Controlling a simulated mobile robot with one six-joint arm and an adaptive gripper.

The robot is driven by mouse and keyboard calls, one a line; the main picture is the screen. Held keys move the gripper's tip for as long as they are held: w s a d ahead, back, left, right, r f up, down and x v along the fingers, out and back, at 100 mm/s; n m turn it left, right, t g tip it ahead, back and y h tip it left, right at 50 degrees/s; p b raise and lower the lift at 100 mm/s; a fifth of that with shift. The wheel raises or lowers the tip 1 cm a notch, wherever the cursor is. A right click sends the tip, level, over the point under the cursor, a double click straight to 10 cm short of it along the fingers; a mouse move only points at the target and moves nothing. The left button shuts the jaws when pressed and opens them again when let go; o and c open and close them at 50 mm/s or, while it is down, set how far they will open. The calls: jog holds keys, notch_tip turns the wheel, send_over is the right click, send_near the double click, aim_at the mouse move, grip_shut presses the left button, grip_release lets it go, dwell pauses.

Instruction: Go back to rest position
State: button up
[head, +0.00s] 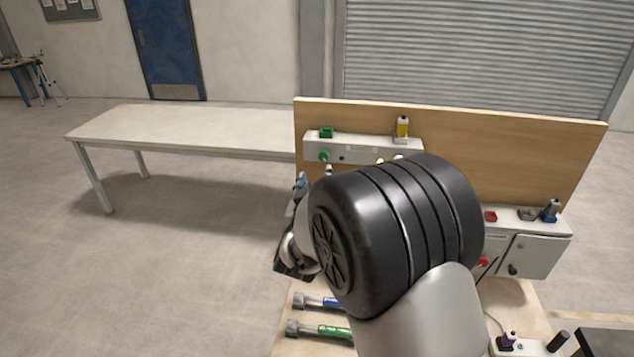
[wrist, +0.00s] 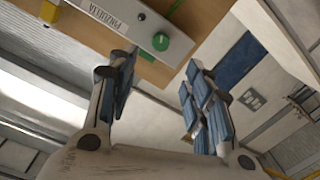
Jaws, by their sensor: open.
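My gripper (head: 302,190) shows in the head view left of my dark wrist joint, partly hidden by my own arm. It is beside the left edge of the wooden backboard (head: 480,135). In the wrist view my gripper (wrist: 158,80) has its two blue-padded fingers spread wide apart, with nothing between them. Beyond the fingers, a white control box (wrist: 105,14) with a green knob (wrist: 160,41) shows at the upper left, apart from them.
A long pale table (head: 185,127) stands at the left. On the workbench lie a blue-handled tool (head: 322,302) and a green-handled tool (head: 318,329). A grey cabinet (head: 540,255) stands at right. My arm hides the bench middle. Floor at left is clear.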

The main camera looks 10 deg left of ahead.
jog(key=s+d+g+y+b, duration=0.3)
jog(key=s+d+g+b, duration=0.3)
jog(key=s+d+b, duration=0.45)
jog(key=s+d+f+m+g+h+b, duration=0.1)
jog(key=s+d+f, duration=0.3)
jog(key=s, duration=0.6)
jog(key=s+d+f+m+g+h+b, duration=0.1)
jog(key=s+d+f+g, duration=0.2)
jog(key=s, duration=0.8)
jog(key=s+d+f+m+g+h+b, duration=0.1)
jog(key=s+d+f, duration=0.4)
jog(key=s, duration=0.5)
jog(key=shift+s+f+m+g+b, duration=0.35)
jog(key=shift+f+m+g+b, duration=0.2)
jog(key=shift+g, duration=0.35)
jog(key=shift+w+d, duration=0.1)
